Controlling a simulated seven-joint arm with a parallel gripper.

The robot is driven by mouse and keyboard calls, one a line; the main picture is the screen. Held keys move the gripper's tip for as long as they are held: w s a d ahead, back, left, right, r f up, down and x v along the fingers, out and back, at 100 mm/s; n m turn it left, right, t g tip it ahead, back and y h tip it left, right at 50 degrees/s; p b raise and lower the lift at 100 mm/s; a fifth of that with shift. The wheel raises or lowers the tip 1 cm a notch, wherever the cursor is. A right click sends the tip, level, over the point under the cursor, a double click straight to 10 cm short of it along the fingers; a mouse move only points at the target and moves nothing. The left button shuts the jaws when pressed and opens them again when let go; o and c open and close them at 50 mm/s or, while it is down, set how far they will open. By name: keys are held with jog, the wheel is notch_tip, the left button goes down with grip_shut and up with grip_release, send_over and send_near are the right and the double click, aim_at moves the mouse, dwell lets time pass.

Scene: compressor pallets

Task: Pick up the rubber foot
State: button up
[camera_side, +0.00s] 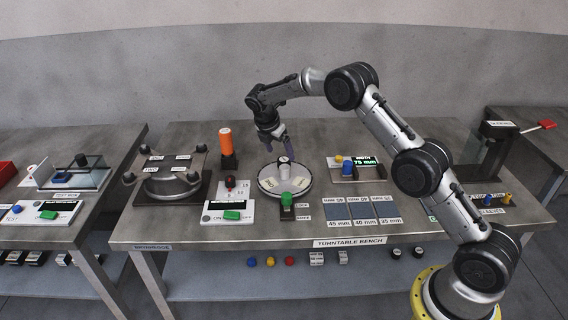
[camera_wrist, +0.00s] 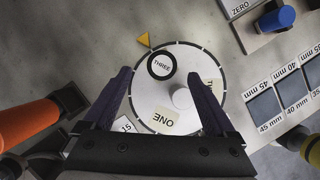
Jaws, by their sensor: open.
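A thick black ring (camera_wrist: 152,73), apparently the rubber foot, lies on the round white turntable (camera_wrist: 222,72) in the wrist view. It surrounds a label reading THREE. I cannot make the ring out in the side view, where the turntable (camera_side: 300,187) sits mid-bench. My gripper (camera_side: 277,143) is above the turntable, pointing down, with dark purple fingers. In the wrist view my gripper (camera_wrist: 160,77) is open. Its fingers are spread to either side of the ring, with nothing seen between them in their grasp. A pale central post (camera_wrist: 182,98) stands near the right finger.
An orange cylinder (camera_side: 225,141) stands on a dark holder left of the turntable. A green button (camera_side: 286,199) is in front. Size pads (camera_side: 361,206) and a gauge block with a blue cylinder (camera_side: 347,167) lie to the right. A black-footed plate (camera_side: 172,182) is at left.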

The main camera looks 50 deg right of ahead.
aim_at(284, 159)
jog(key=x, duration=0.4)
jog(key=shift+s+d, duration=0.1)
jog(key=shift+s, duration=0.05)
grip_shut()
jog(key=shift+r, duration=0.1)
